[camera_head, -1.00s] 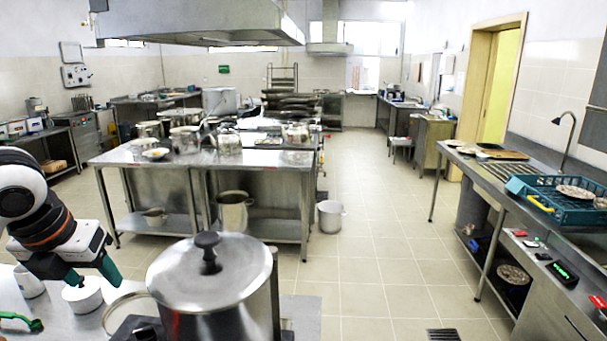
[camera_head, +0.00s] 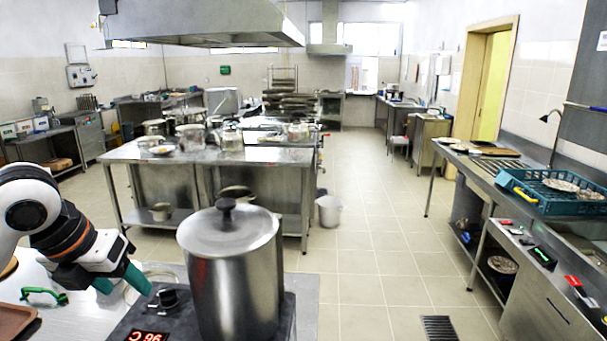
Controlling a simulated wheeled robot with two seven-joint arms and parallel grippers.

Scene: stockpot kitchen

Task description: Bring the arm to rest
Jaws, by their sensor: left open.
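My left arm comes in from the left, and its gripper (camera_head: 122,283) has green fingertips that stand apart with nothing seen between them. It is over the near counter (camera_head: 75,322), left of the stockpot (camera_head: 238,290) and not touching it. The steel stockpot stands upright with its lid (camera_head: 226,232) on and the dark knob on top. It rests on a dark hot plate (camera_head: 292,312) with a red display (camera_head: 148,337) and a small black knob (camera_head: 168,298). My right gripper is not in view.
A green-handled item (camera_head: 44,296) and the corner of a brown tray (camera_head: 14,322) lie on the near counter at left. A round pale rim shows partly behind the gripper. Beyond are a steel island table (camera_head: 125,158), a bucket (camera_head: 329,210) and clear tiled floor (camera_head: 375,245).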

